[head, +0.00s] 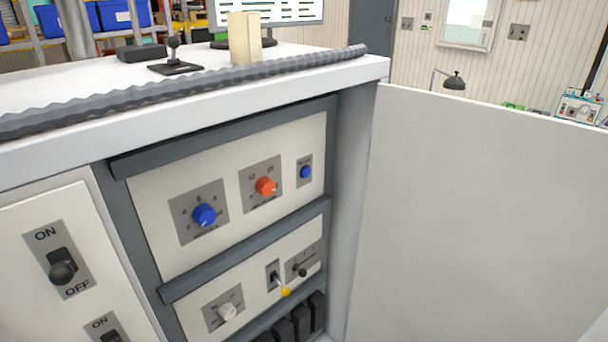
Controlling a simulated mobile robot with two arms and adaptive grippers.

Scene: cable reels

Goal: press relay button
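A small blue round button (305,172) sits on a grey plate at the right end of the upper white panel (150,205) in the open cabinet. Its label is too small to read, so I cannot tell whether it is the relay button. To its left on the same panel are an orange-red knob (265,186) and a larger blue knob (204,215). Neither of my grippers shows in the head view, and nothing touches the button.
The lower panel has a white knob (227,312), a yellow-tipped lever (285,291) and a black-knobbed slider (302,272). An ON/OFF switch (62,268) is at left. The open cabinet door (480,220) stands at right. A corrugated hose (200,89) lies on top.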

